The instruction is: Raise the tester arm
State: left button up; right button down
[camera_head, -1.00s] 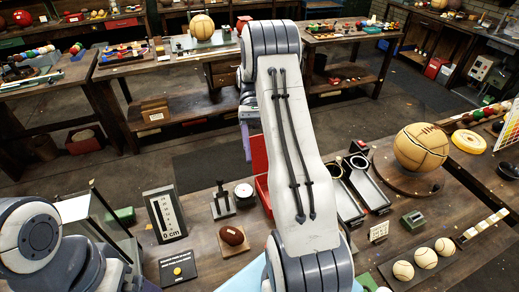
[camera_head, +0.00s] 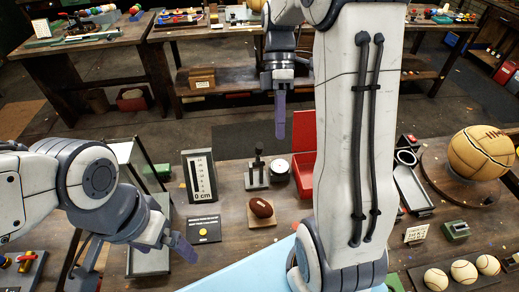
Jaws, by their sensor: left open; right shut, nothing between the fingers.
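A small metal stand with an upright post and black knob (camera_head: 257,166) is on the workbench; I cannot tell for sure whether this is the tester arm. A round white dial (camera_head: 280,168) sits to its right, and an upright gauge board marked 0 cm (camera_head: 200,177) to its left. A brown leather ball (camera_head: 262,208) lies on a small plate in front. My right gripper (camera_head: 280,128) is shut and empty, fingers pointing down, above and behind the stand in the picture. My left gripper (camera_head: 184,248) is open and empty at lower left, near a black sign plate.
The black sign plate (camera_head: 205,228) has a yellow dot. A red bin (camera_head: 303,145) is partly hidden by my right arm. A large tan ball (camera_head: 483,152) and several white balls (camera_head: 463,271) are at right. A pale blue surface (camera_head: 250,276) is in front.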

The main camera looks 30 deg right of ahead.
jog(key=a+n+t+h+b, duration=0.2)
jog(key=a+n+t, duration=0.3)
jog(key=n, duration=1.1)
notch_tip(320, 180, down, 9)
jog(key=p, duration=0.1)
jog(key=w, duration=0.1)
jog(key=w+d+p, duration=0.1)
jog(key=w+p, duration=0.1)
jog(key=shift+w+d+r+y, duration=0.1)
jog(key=shift+d+r+y, duration=0.1)
jog(key=shift+r+y, duration=0.1)
jog(key=shift+w, duration=0.1)
